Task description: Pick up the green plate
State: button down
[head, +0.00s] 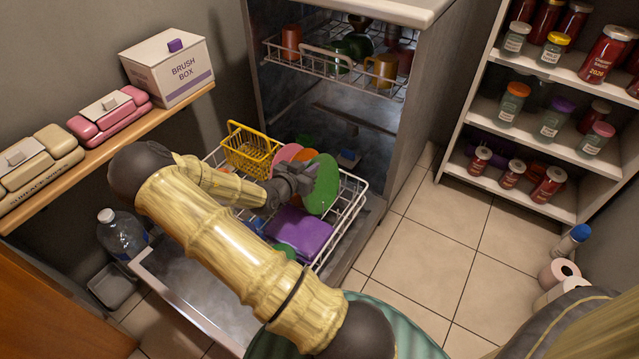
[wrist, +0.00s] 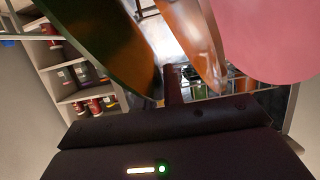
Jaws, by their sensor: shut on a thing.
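The green plate (head: 322,186) stands on edge at the right of the pulled-out lower dishwasher rack (head: 349,204). My gripper (head: 303,180) is at its left side and is shut on it. In the wrist view the green plate (wrist: 105,38) is at the upper left, close to a dark finger (wrist: 172,82); the other finger is hidden. An orange plate (wrist: 190,38) and a pink plate (wrist: 268,38) are to its right there, apart from it. In the head view, the pink plate (head: 286,153) and orange plate (head: 305,155) stand behind my gripper.
The lower rack also holds a yellow basket (head: 250,150) and a purple item (head: 300,232). The upper rack (head: 335,68) holds cups above and behind. A shelf of jars (head: 540,125) stands at the right, with clear tiled floor (head: 440,225) before it.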

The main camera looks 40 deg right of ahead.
jog(key=shift+w+a, duration=0.15)
jog(key=shift+w, duration=0.1)
jog(key=w+a+r+p, duration=0.3)
jog(key=r+p, duration=0.5)
jog(key=r, duration=0.4)
jog(key=s+a+p, duration=0.3)
jog(key=s+a, duration=0.1)
jog(key=a, duration=0.8)
jog(key=shift+s+a+f, duration=0.35)
jog(key=shift+f, duration=0.1)
